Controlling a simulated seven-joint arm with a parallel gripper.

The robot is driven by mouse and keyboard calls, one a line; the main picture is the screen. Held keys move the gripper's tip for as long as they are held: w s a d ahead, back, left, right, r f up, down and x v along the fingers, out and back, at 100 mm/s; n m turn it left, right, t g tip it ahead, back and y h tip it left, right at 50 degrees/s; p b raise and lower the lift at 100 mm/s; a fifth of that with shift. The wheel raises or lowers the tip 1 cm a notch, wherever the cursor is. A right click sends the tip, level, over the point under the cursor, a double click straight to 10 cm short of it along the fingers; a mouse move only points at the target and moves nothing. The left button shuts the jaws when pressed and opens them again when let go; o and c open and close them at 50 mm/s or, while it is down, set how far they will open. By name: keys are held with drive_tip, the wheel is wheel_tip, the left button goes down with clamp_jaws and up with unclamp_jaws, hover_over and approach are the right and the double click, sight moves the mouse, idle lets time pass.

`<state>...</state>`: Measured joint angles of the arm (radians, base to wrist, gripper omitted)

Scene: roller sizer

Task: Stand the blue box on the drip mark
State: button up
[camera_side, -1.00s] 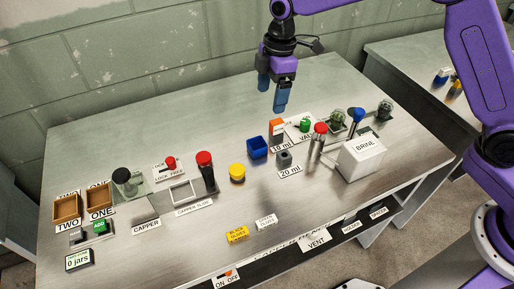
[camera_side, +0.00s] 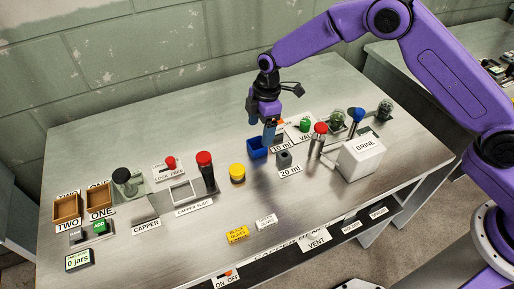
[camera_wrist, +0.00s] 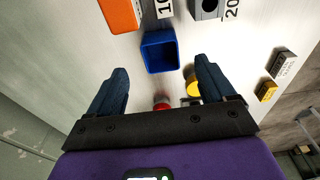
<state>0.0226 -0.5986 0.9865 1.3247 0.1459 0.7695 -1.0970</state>
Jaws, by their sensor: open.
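The blue box (camera_side: 256,153) is a small open-topped box on the metal bench, near the middle, left of the 10 ml and 20 ml labels. In the wrist view the blue box (camera_wrist: 161,53) shows its hollow inside, ahead of and between my fingers. My gripper (camera_side: 261,135) points down, open and empty, just above and behind the box. In the wrist view my gripper (camera_wrist: 160,70) has its fingers well apart, with nothing between them. I cannot make out a drip mark in either view.
A yellow button (camera_side: 237,172) is at the left. The back left bench is clear.

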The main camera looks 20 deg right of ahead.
sight(258, 141)
drive_tip(key=shift+a+f, duration=0.25)
drive_tip(key=shift+f, duration=1.1)
drive_tip(key=shift+a+f, duration=0.2)
drive_tip(key=shift+f, duration=1.15)
drive_tip(key=c, duration=1.2)
